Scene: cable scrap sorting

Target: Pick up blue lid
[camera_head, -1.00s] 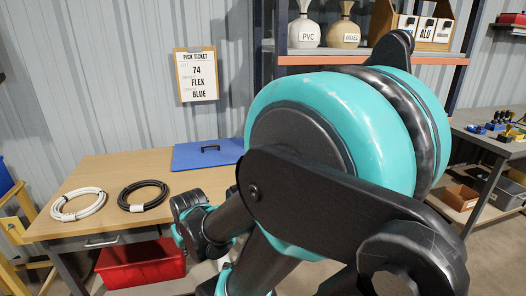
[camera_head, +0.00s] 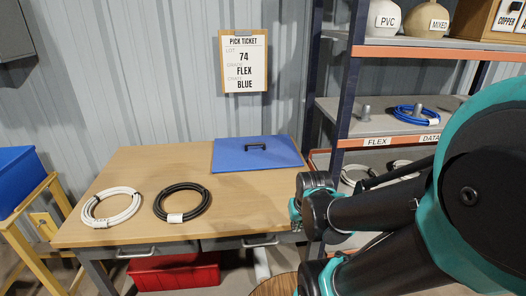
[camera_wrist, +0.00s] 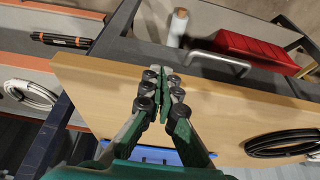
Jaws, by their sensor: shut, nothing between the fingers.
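The blue lid (camera_head: 240,160) is a flat blue panel with a black handle (camera_head: 255,147). It lies at the back right of the wooden table in the head view. In the wrist view only a strip of blue (camera_wrist: 160,156) shows at the bottom, behind my fingers. My gripper (camera_wrist: 161,82) is shut and empty above the table's edge area, apart from the lid. My fingertips are not clearly visible in the head view.
A white cable coil (camera_head: 86,213) and a black cable coil (camera_head: 159,207) lie on the table (camera_head: 140,170). A red bin (camera_head: 172,276) is underneath. A shelf rack (camera_head: 347,130) with a blue coil (camera_head: 415,121) stands right of the table. A pick ticket (camera_head: 244,62) hangs behind.

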